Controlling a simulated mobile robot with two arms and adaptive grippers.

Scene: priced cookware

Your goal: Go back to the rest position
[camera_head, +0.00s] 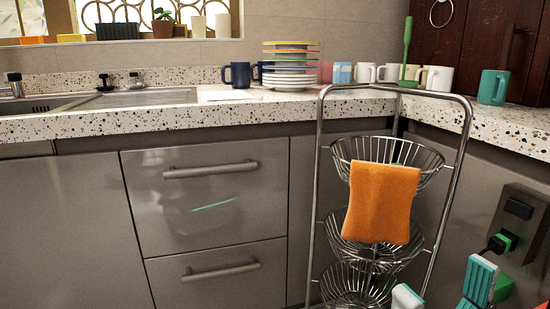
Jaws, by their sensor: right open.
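My right gripper (442,282) is at the lower right edge of the view. Its two teal-and-white fingers are spread apart with nothing seen between them. It is in front of the lower right side of the wire basket rack (463,150), low near the floor end of the picture. I cannot tell whether it touches the rack. My left gripper is not in view.
An orange cloth (381,202) hangs over the rack's top basket. The speckled counter (190,115) holds stacked plates (290,76), several mugs and a sink (135,98). Grey drawers (205,195) are below. A teal mug (493,87) stands at right.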

